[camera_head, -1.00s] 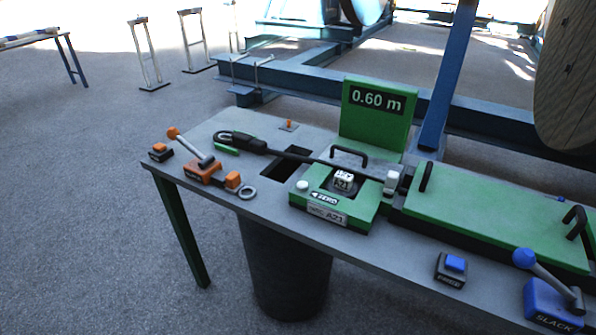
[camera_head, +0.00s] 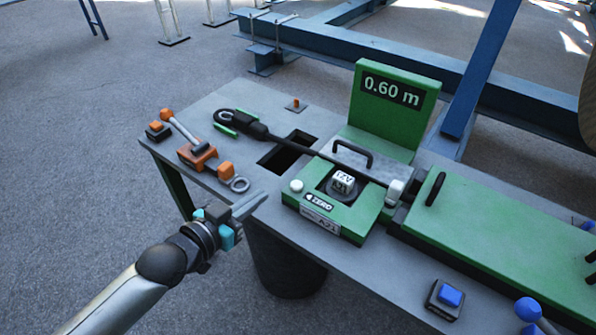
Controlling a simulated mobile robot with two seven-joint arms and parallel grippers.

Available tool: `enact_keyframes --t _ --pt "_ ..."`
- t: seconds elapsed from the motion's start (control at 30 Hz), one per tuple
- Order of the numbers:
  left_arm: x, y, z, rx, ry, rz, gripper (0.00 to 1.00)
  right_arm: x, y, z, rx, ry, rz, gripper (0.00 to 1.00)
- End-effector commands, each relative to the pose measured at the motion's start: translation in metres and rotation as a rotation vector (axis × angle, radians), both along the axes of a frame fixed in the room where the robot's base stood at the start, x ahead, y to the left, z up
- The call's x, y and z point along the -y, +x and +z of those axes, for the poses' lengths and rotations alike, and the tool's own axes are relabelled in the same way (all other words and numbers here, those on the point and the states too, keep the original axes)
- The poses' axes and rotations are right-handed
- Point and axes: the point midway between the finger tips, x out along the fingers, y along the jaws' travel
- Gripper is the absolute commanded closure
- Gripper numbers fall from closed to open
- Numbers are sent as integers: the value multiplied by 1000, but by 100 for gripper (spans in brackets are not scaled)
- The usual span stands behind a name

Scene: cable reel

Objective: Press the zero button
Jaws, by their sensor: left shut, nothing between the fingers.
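The zero button is a round white button (camera_head: 296,186) on the left corner of the green meter box (camera_head: 345,217), beside a black ZERO label (camera_head: 318,202). The green display (camera_head: 393,103) behind it reads 0.60 m. My left gripper (camera_head: 262,197) is shut and empty. In the picture it is left of the white button and apart from it, at the table's front edge, with its fingers pointing right. My right gripper is not in view.
A black cable (camera_head: 318,153) crosses the table into the meter box. A blue button (camera_head: 449,296) and blue-knobbed lever (camera_head: 528,309) are at right. A dark bin (camera_head: 285,265) stands below.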

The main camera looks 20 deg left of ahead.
Motion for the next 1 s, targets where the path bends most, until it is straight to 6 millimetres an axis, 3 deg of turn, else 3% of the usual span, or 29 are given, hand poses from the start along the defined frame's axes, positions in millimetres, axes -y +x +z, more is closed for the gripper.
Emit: enact_keyframes --t 0.13,0.57,1.0 --pt "8 -1 19 29 -11 -24 100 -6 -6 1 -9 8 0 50" --pt "9 2 19 30 -13 -23 100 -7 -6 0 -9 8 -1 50" --pt "27 51 5 32 -14 -23 100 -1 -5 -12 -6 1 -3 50"
